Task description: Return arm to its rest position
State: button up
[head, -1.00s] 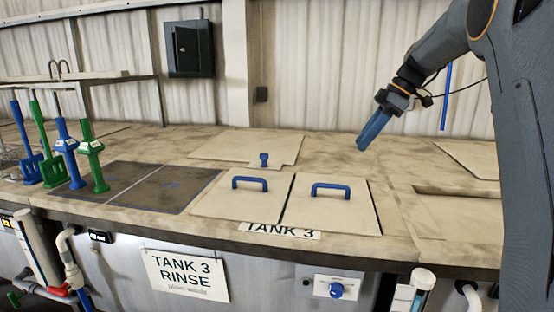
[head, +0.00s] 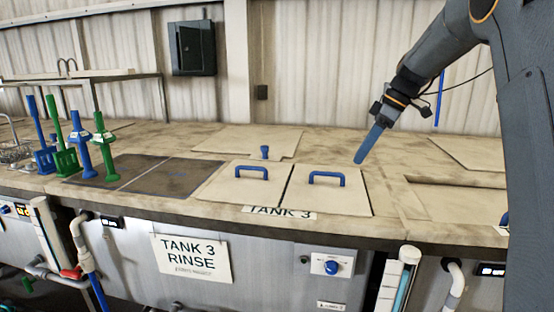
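My gripper (head: 360,160) hangs at the end of my arm, over the right part of the tank bench. Its blue fingers point down and to the left, above and behind the right lid of tank 3 (head: 330,198). The fingers show edge-on as one narrow shape, so I cannot tell whether they are open or shut. I see nothing held in them. Both tank 3 lids lie flat, the left lid (head: 232,192) and the right one, each with a blue handle.
Blue and green long-handled tools (head: 104,140) stand at the left beside a dark mat (head: 150,174). A rectangular recess (head: 455,195) lies to the right. A sign reading "TANK 3 RINSE" (head: 192,258) hangs on the front.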

jog(key=s+a+f+m+h+b, duration=0.2)
jog(key=s+f+m+b, duration=0.2)
jog(key=s+f, duration=1)
jog(key=s+a+f+m+h+b, duration=0.3)
jog(key=s+f+m, duration=0.6)
jog(key=s+f, duration=0.6)
jog(key=shift+f+b, duration=0.45)
jog(key=shift+b, duration=0.35)
